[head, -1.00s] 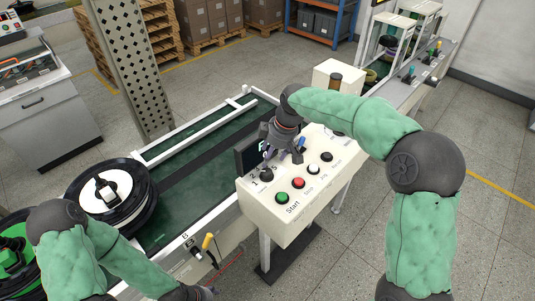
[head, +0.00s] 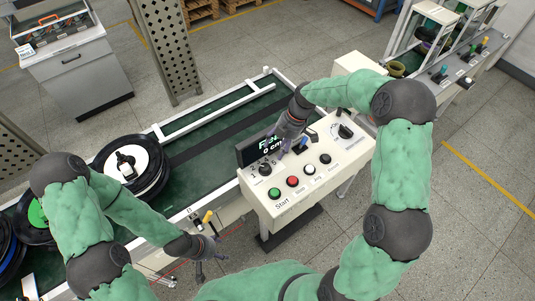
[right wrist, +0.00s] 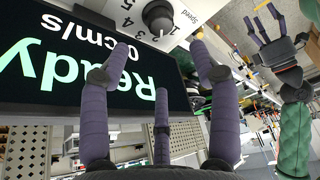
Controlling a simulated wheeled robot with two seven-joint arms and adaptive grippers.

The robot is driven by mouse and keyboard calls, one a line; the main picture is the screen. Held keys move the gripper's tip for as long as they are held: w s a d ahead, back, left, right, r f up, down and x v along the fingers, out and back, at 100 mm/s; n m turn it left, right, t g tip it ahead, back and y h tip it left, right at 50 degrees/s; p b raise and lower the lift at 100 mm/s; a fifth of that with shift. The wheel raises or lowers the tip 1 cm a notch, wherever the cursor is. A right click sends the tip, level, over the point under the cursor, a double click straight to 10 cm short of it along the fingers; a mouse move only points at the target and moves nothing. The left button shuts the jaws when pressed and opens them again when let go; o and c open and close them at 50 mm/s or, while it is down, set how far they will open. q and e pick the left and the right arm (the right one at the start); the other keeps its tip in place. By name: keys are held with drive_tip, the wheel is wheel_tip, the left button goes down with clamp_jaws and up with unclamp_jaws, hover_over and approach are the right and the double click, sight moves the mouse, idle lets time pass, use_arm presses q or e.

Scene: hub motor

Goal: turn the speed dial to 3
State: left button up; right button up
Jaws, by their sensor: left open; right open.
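The speed dial (head: 265,168) is a dark round knob at the left end of the white control panel (head: 262,201), below the display (head: 256,149). In the right wrist view the dial (right wrist: 158,15) shows at the top, beside printed numbers and the word Speed; I cannot read its setting surely. My right gripper (head: 283,145) is open above the panel's back edge, near the display and dial. Its spread fingers (right wrist: 157,65) hold nothing and look apart from the dial. My left gripper (head: 202,262) is open and empty, low in front of the conveyor.
The display reads Ready, 0 cm/s. Green (head: 275,194), red (head: 292,181), white and black buttons line the panel's front; another dial (head: 345,131) is at its right. A blue switch (head: 303,144) stands near my right gripper. A black-and-white wheel (head: 126,164) sits on the conveyor.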

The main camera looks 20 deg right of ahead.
sight(265, 166)
drive_tip(key=x, duration=1.1)
drive_tip(key=shift+a+r, duration=0.1)
drive_tip(key=shift+a, duration=0.05)
drive_tip(key=shift+c, duration=0.3)
drive_tip(key=c, duration=1)
